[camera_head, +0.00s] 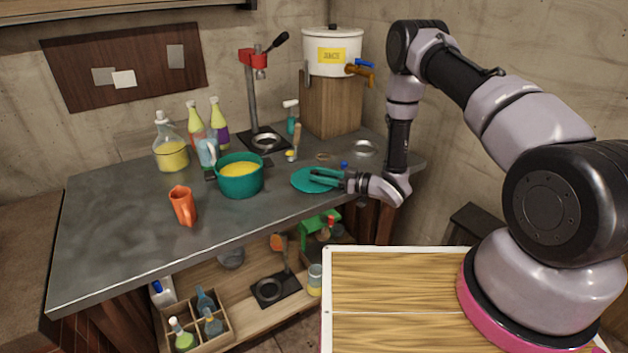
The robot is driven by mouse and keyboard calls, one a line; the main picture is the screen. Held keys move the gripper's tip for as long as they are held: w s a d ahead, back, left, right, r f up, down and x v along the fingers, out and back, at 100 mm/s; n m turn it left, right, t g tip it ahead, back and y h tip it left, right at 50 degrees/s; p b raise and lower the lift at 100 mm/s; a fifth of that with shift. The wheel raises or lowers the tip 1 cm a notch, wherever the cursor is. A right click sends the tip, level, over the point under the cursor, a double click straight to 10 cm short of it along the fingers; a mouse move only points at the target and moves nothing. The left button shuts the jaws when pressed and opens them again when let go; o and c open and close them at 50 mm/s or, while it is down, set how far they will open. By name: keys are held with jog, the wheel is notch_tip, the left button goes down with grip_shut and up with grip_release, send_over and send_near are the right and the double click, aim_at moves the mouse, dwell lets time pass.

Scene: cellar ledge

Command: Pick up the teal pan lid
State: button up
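The teal pan lid (301,183) lies flat on the grey counter, right of the teal pot (240,184) of yellow liquid. My gripper (322,177) reaches in from the right, low and nearly level, with its fingers over the right part of the lid. The fingers blend with the lid's colour, so whether they are open, shut or touching the lid's handle is unclear. The lid's right edge is partly hidden by the gripper.
A corking stand (254,95), bottles (195,125) and a white juice dispenser (332,52) stand at the back. A small metal dish (363,148) lies behind my gripper. The counter's left part is clear.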

grip_shut()
jog(key=shift+r, duration=0.1)
